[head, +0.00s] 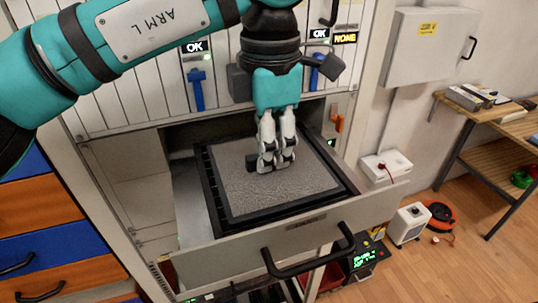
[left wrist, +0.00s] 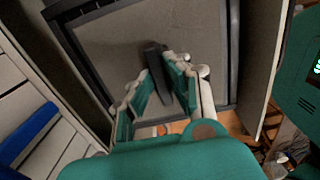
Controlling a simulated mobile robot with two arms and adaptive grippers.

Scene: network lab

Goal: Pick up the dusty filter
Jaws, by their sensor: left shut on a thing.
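The dusty filter (head: 300,188) is a grey, speckled square panel in a black frame. It lies in an open drawer (head: 215,262) of the cabinet in the head view. My left gripper (head: 271,165) reaches down from above, its fingers shut on the filter's dark handle tab near the panel's far part. In the left wrist view the fingers (left wrist: 163,88) stand on either side of the dark tab, with the grey filter face (left wrist: 115,45) behind. The fingers hide part of the tab. My right gripper is not in view.
The drawer's front has a black handle (head: 310,262). Above are slots with blue levers (head: 197,90) and labels reading OK and NONE. To the right are a white wall box (head: 425,50), a wooden bench (head: 475,115), and a white device and orange reel (head: 440,214) on the floor.

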